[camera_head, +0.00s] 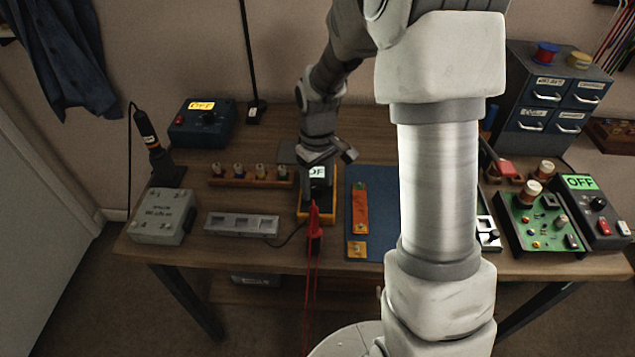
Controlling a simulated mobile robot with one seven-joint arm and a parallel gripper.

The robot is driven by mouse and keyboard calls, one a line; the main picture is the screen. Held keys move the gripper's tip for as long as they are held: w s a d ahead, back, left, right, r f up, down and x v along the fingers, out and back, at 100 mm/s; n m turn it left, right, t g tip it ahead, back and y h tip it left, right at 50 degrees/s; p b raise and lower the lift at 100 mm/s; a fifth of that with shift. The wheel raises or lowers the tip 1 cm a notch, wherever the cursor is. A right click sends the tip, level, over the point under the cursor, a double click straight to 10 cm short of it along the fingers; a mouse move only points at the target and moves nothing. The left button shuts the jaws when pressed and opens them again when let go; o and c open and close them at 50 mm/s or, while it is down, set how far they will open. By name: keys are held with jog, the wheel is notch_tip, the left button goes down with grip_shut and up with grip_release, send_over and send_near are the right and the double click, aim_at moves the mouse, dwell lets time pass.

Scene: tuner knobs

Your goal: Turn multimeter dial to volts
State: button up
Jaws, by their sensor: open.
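The multimeter (302,208) has a yellow-orange case and lies near the middle of the wooden table. Its lit display (317,172) reads "OF", with the rest cut off by my gripper. Its dial is dark and mostly hidden, so I cannot tell where it points. My gripper (330,163) is open, at the far end of the multimeter over its top. I cannot tell whether it touches. A red probe and red leads (314,228) hang over the near end of the meter.
A blue mat (357,220) with orange strips lies right of the meter. A grey slotted tray (241,225), a rack of spools (250,182) and a grey box (162,217) stand left. A green circuit board (541,232) is at right. My arm hides the table's middle right.

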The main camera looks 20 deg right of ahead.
grip_shut()
jog(key=shift+m, duration=0.3)
jog(key=m, duration=0.5)
jog(key=m+p, duration=0.1)
jog(key=m, duration=0.5)
jog(key=shift+p, duration=0.3)
dwell(0.5)
grip_release()
